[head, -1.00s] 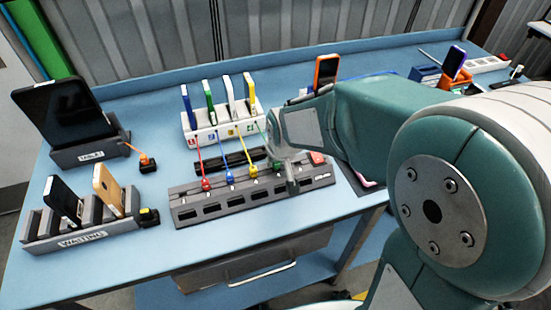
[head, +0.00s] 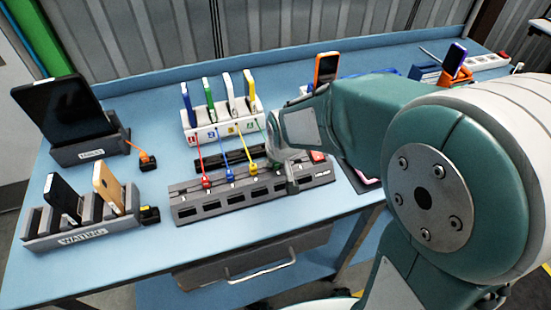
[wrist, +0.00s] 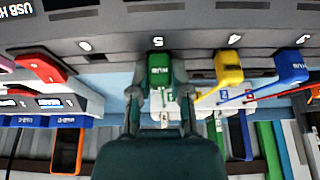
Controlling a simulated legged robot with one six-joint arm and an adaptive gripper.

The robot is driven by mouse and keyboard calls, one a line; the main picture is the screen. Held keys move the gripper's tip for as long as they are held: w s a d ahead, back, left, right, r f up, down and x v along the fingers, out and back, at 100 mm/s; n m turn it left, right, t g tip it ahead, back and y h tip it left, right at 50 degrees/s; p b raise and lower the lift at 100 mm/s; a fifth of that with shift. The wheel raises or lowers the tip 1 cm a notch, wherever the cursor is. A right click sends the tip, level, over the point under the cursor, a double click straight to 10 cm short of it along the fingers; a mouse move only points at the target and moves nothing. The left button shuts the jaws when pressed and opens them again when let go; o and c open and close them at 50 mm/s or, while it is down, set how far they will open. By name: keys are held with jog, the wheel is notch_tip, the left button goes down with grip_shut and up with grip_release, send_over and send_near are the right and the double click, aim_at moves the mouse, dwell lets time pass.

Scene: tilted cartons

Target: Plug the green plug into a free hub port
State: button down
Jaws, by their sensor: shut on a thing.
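The green plug (wrist: 158,68) is between my gripper's fingertips (wrist: 159,98) in the wrist view. The gripper is shut on it. The plug's end is close to the edge of the grey hub (wrist: 200,18), lined up with the number 5. Whether it enters the port I cannot tell. A yellow plug (wrist: 229,68) sits at number 4 and a blue plug (wrist: 290,66) near number 3.
A white rack (head: 205,136) with several coloured devices stands behind the hub. An orange phone (head: 326,68) stands behind my arm. A tablet stand (head: 92,150) and the waiting rack (head: 85,232) are at left. Cables run from the rack to the hub.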

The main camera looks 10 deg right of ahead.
jog(key=c, duration=0.5)
grip_release()
jog(key=o, duration=0.4)
jog(key=shift+r, duration=3.5)
